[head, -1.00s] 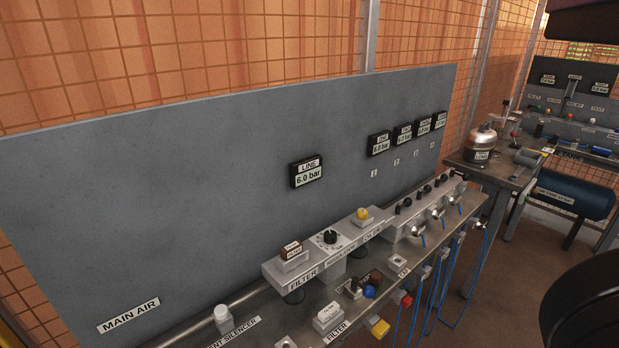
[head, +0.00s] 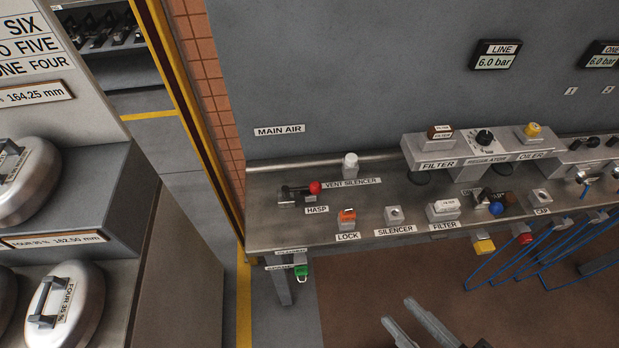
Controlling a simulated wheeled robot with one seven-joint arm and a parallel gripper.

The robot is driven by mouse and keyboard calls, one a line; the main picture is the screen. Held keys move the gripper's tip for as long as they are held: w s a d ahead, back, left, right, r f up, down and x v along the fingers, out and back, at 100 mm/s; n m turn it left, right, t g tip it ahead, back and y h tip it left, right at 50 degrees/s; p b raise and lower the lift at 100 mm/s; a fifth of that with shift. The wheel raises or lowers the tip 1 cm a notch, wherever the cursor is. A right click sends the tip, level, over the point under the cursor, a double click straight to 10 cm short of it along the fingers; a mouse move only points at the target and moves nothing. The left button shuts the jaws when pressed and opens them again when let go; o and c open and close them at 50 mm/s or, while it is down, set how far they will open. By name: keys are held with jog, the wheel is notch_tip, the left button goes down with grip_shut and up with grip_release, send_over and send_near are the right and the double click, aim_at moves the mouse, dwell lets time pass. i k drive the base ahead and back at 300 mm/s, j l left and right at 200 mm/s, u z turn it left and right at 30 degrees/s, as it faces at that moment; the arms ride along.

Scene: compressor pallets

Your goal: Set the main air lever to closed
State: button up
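The MAIN AIR label (head: 279,130) is on the grey back panel at the left end of the bench. Below it, a small valve with a dark handle and red knob, seemingly the main air lever (head: 315,188), lies on the bench, its knob to the right. A HASP label (head: 316,210) sits in front of it. My gripper (head: 399,314) shows at the bottom edge, in front of and lower in the picture than the bench. Its two grey fingers are apart with nothing visible between them, well away from the lever.
A white vent silencer (head: 350,165) stands right of the lever. An orange lock (head: 347,217) and a silencer block (head: 394,214) are along the front edge. The LINE gauge (head: 496,55) reads 6.0 bar.

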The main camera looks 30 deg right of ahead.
aim_at(315, 188)
jog(key=i+j+z, duration=0.1)
jog(key=j, duration=0.25)
jog(key=i+j, duration=0.15)
jog(key=j, duration=0.25)
jog(key=i+j+z, duration=0.15)
jog(key=j, duration=0.6)
jog(key=i+z, duration=0.05)
